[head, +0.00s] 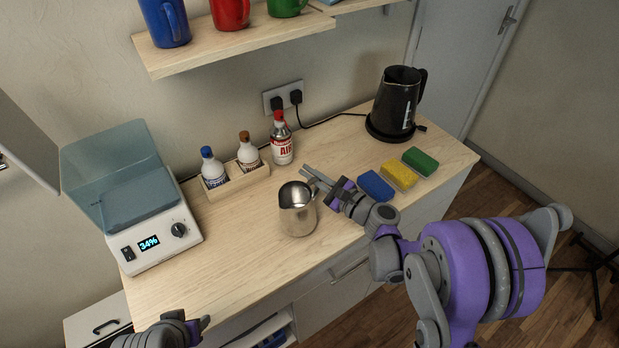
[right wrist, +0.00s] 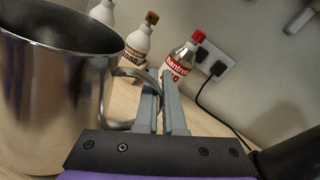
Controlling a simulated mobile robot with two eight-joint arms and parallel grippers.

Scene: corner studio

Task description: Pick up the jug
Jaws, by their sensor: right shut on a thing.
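The jug (head: 297,212) is a shiny steel pitcher, upright near the front edge of the wooden counter. It seems to stand on the counter; any small gap under it cannot be told. My right gripper (head: 318,177) comes from the right and is shut on the jug's handle. In the right wrist view the jug (right wrist: 50,95) fills the left side, and its curved handle (right wrist: 140,77) runs to the fingers of my right gripper (right wrist: 160,105). My left gripper (head: 196,326) shows only partly at the bottom left, away from the jug; its opening is unclear.
Two bottles stand in a wooden holder (head: 236,181), with a red-capped bottle (head: 282,143) beside it. Blue (head: 376,186), yellow (head: 398,174) and green (head: 420,161) sponges lie near my right arm. A black kettle (head: 396,100) stands behind. A lidded device (head: 155,235) stands left. A shelf (head: 235,42) hangs above.

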